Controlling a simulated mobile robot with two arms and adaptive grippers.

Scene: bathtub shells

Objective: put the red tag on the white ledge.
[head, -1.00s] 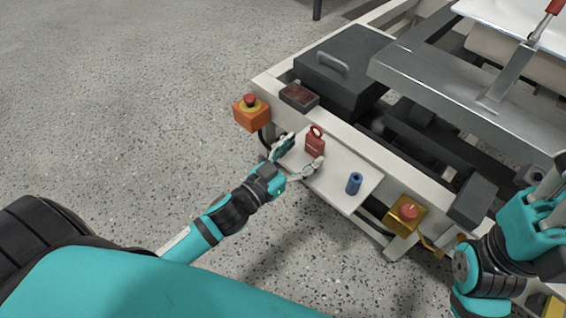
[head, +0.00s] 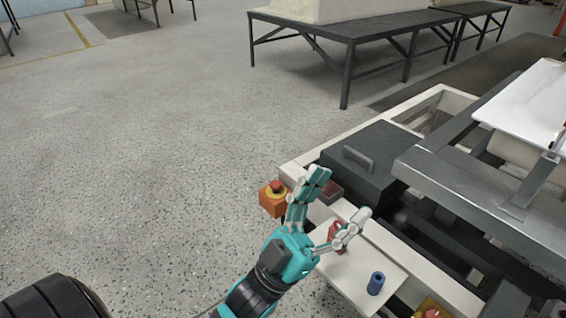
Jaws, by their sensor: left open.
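The red tag (head: 334,244) stands on the white ledge (head: 350,280) at the machine's near side. A finger of my left gripper (head: 341,194) covers part of it in the head view. The gripper is open, with its fingers spread and pointing up; nothing shows between them. It appears above and in front of the tag; I cannot tell whether a finger touches it. My right gripper is out of view.
A blue cylinder (head: 376,283) stands on the ledge, right of the tag. An orange box with a red button (head: 274,197) sits at the frame's left corner. A dark box with a handle (head: 372,160) lies behind. Open floor (head: 150,170) is to the left.

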